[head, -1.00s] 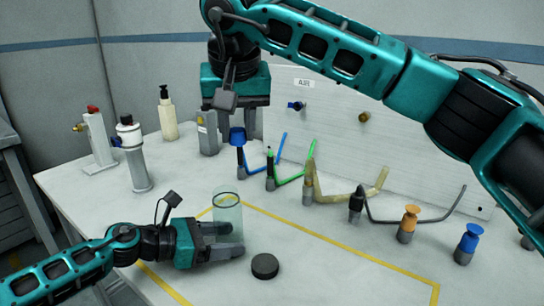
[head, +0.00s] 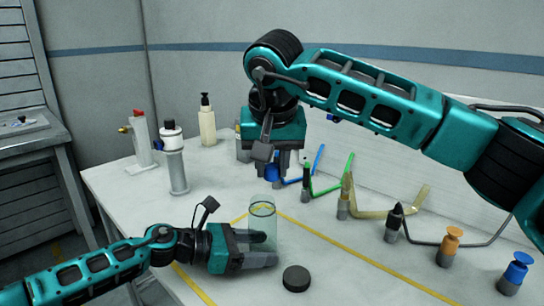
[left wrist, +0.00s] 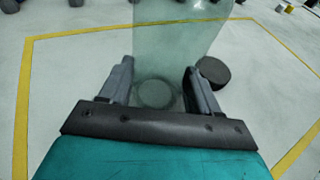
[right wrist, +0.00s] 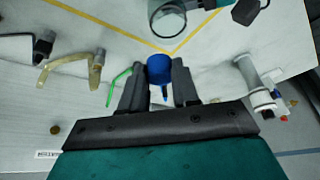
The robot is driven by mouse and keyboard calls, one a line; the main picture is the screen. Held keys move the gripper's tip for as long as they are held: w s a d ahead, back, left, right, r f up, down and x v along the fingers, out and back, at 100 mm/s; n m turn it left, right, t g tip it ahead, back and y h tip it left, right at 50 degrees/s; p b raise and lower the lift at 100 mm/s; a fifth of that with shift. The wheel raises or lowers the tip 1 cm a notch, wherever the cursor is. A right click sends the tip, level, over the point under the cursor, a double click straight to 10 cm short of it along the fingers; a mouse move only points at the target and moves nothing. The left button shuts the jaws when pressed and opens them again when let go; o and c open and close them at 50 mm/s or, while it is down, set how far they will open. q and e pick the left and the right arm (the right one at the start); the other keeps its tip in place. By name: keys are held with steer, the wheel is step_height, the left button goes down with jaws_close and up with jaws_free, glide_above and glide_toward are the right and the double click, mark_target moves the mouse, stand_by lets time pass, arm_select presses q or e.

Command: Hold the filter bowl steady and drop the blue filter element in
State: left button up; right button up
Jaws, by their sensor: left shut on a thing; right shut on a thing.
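The filter bowl (head: 262,228) is a clear greenish cylinder standing upright on the table. My left gripper (head: 262,248) is shut on it, with one finger on each side; the bowl also shows in the left wrist view (left wrist: 178,40). The blue filter element (right wrist: 160,68) sits between the fingertips of my right gripper (right wrist: 160,80), which is shut on it. In the head view the blue element (head: 272,174) is partly hidden by the right fingers, behind the bowl and a little to its right. I cannot tell whether it is clear of its holder.
A black round disc (head: 296,278) lies right of the bowl. Green (head: 307,183), yellowish (head: 345,195) and black (head: 395,220) pieces stand to the right, with orange (head: 450,245) and blue (head: 515,272) tops beyond. A grey-white cylinder (head: 178,165) and pump bottle (head: 207,122) stand back left.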

steer(key=o, duration=1.1)
steer(key=v, duration=1.2)
steer(key=shift+s, duration=0.1)
